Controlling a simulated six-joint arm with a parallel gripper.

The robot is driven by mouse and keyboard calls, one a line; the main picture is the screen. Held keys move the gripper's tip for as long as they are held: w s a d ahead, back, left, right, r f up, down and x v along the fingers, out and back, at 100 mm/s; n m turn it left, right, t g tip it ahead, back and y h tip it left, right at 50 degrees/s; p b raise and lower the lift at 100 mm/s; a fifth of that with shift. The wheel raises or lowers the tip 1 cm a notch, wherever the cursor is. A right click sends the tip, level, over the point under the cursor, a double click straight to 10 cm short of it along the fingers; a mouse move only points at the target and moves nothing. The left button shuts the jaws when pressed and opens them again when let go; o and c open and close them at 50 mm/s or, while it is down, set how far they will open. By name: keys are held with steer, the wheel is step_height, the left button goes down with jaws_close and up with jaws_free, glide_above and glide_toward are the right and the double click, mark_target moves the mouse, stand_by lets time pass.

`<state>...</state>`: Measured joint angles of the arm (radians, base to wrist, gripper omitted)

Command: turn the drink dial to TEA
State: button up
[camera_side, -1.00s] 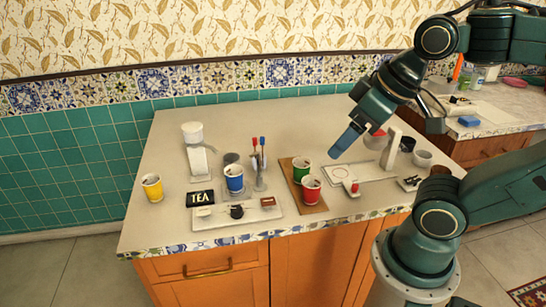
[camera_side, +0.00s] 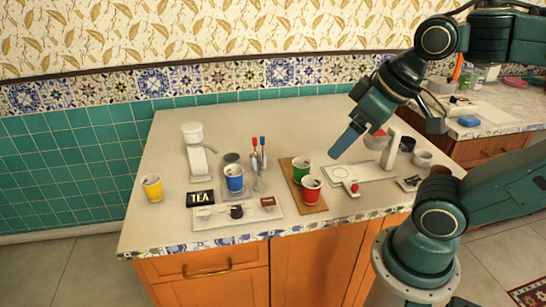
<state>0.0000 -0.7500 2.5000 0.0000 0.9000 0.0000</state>
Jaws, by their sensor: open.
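A black knob (camera_side: 237,212), which looks like the drink dial, sits on a white panel (camera_side: 222,222) near the counter's front edge. A black sign reading TEA (camera_side: 201,198) stands at the panel's back left. A small brown-red label (camera_side: 268,202) is at its right end. The knob is too small to tell where it points. My gripper (camera_side: 337,153) hangs above the counter, well right of and apart from the knob, with its blue fingers pointing down and left. It is open and nothing shows held in it.
A blue cup (camera_side: 234,180) and a holder with red and blue sticks (camera_side: 259,165) stand behind the panel. Green (camera_side: 301,173) and red cups (camera_side: 311,190) stand on a brown board (camera_side: 297,164). A yellow cup (camera_side: 152,188) is at left.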

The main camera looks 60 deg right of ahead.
stand_by(0.3)
steer(key=c, duration=0.3)
steer(key=shift+w+d+r, duration=0.1)
steer(key=shift+w+r, duration=0.2)
steer(key=shift+w, duration=0.2)
steer(key=shift+c, duration=0.4)
steer(key=w+n+g+h, duration=0.15)
steer(key=w+g, duration=0.35)
steer(key=w, duration=1.3)
steer(key=w+a+f+n+g, duration=0.1)
steer(key=w+a+f+g, duration=0.1)
steer(key=w+f, duration=0.4)
steer(key=w+a+f+n+g, duration=0.2)
steer(key=w+f, duration=0.5)
steer(key=f, duration=0.4)
steer(key=shift+f+g, duration=0.3)
steer(key=shift+g, duration=0.1)
steer(key=shift+f, duration=0.15)
